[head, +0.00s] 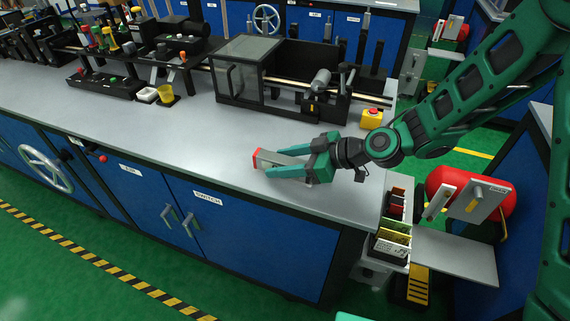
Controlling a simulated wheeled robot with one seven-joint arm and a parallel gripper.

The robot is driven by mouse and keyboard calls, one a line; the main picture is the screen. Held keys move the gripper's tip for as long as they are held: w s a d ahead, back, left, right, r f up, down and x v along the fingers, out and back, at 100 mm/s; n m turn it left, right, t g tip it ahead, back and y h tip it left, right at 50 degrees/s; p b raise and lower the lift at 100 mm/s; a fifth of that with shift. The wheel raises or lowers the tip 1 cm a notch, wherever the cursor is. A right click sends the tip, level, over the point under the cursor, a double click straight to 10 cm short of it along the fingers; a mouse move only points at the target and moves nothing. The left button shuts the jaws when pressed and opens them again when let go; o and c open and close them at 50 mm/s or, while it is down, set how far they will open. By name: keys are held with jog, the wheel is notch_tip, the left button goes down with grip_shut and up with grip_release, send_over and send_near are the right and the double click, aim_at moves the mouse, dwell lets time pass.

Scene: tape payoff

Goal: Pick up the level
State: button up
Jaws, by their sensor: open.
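The level appears to be the grey bar with a red end (257,160) on the grey workbench top (160,125), near its front edge. My gripper (268,162) reaches in from the right, low over the bench. Its teal fingers are open, with the bar lying between them. The bar's red end sticks out just past the fingertips. Its right end is hidden by the gripper body. I cannot tell whether either finger touches it.
A lathe-like machine with a clear guard (243,65) stands behind my gripper. A yellow box with a red button (371,119) sits at the right bench edge. A yellow cup (166,95) stands farther left. The front left of the bench is clear.

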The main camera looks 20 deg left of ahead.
grip_shut()
jog(key=shift+r, duration=0.15)
